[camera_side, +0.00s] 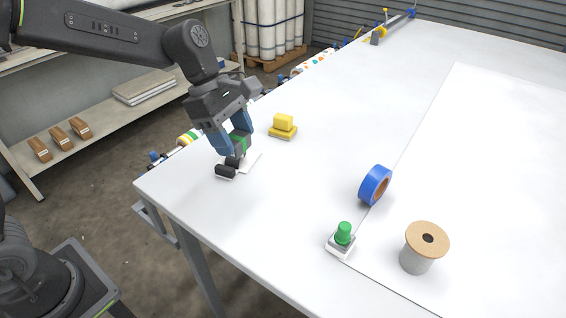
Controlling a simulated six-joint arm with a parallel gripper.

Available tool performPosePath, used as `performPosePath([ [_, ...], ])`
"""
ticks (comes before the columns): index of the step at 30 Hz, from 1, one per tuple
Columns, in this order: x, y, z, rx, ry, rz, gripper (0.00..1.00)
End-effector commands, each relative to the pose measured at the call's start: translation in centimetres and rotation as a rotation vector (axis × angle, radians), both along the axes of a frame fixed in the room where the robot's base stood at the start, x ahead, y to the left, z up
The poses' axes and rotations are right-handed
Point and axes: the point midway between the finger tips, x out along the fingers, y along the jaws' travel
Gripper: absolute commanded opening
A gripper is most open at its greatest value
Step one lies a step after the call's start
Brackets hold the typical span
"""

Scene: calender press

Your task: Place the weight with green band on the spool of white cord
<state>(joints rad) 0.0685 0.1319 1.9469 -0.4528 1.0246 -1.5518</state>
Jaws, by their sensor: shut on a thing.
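My gripper (236,142) is at the left side of the white table, with its blue fingers shut on a dark thing with a green part, which looks like the weight with green band (238,145). The fingers hide part of it. I cannot tell whether it touches the white pad (250,160) beside and below it. The spool of white cord (416,260) stands upright at the front right, with a tan top disc and a dark centre hole. My gripper is well to the left of the spool, and nothing rests on its top.
Small black pieces (226,171) lie just below my gripper. A yellow block (283,125) sits to its right. A blue tape roll (375,185) and a green knob on a pale base (342,238) stand left of the spool.

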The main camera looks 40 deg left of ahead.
Motion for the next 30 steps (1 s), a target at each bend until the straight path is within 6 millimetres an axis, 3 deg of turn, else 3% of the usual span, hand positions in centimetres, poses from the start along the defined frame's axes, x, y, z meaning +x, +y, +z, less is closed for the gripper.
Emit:
performPosePath([
  [6,0.3,0.2,0.5,-0.002,-0.002,-0.002,0.16],
  [11,2.0,-1.7,1.6,-0.004,-0.005,-0.021,0.16],
  [21,6.9,-10.9,5.3,-0.007,-0.002,-0.085,0.16],
  [30,8.0,-19.6,7.5,-0.003,-0.002,-0.128,0.16],
])
